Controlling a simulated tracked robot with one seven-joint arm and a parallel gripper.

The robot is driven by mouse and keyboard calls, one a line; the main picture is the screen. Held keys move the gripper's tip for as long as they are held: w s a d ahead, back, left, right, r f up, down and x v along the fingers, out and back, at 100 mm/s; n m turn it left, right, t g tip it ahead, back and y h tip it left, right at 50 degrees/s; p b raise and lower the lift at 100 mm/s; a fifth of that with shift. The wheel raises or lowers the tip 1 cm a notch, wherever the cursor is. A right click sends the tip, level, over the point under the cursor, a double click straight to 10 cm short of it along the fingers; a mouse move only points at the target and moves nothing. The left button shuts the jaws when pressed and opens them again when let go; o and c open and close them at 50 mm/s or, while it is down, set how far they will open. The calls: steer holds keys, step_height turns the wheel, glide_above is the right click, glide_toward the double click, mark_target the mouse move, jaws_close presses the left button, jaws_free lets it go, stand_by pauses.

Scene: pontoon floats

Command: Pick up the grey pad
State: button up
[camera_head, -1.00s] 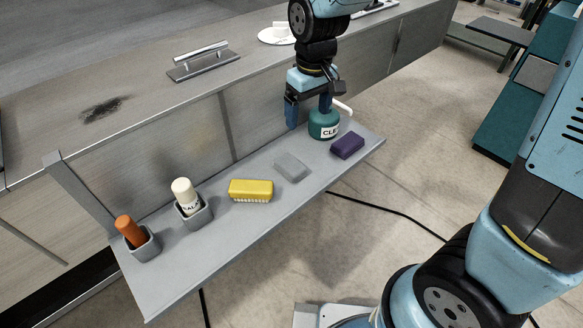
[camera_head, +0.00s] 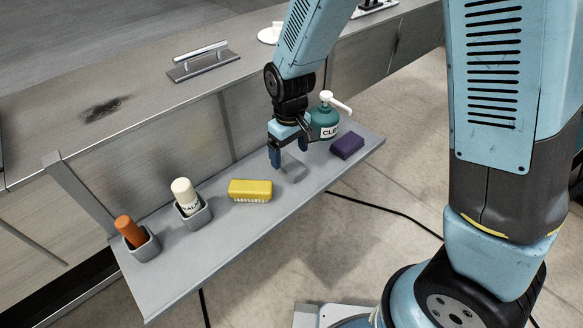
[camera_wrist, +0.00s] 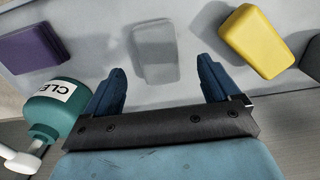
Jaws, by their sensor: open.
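The grey pad (camera_head: 292,170) lies flat on the grey shelf (camera_head: 240,228), between the yellow brush and the purple block. In the wrist view the grey pad (camera_wrist: 154,50) is pale and low in contrast, just beyond and between the fingertips. My gripper (camera_head: 288,155) is open and empty, above the pad in the head view and partly covering it. In the wrist view its two blue fingers (camera_wrist: 158,76) are spread wide, one to each side of the pad's near end. I cannot tell the exact height of the fingertips over the shelf.
A green pump bottle (camera_head: 324,121) stands close to the right of my gripper. A purple block (camera_head: 347,145) lies farther right, and a yellow brush (camera_head: 250,190) lies left. Two grey cups, one holding a white bottle (camera_head: 186,194) and one an orange item (camera_head: 130,229), stand farther left.

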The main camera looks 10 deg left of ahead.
mark_target(290, 164)
steer(key=shift+w+f, duration=0.2)
steer(key=shift+f, duration=2.5)
steer(key=c, duration=1)
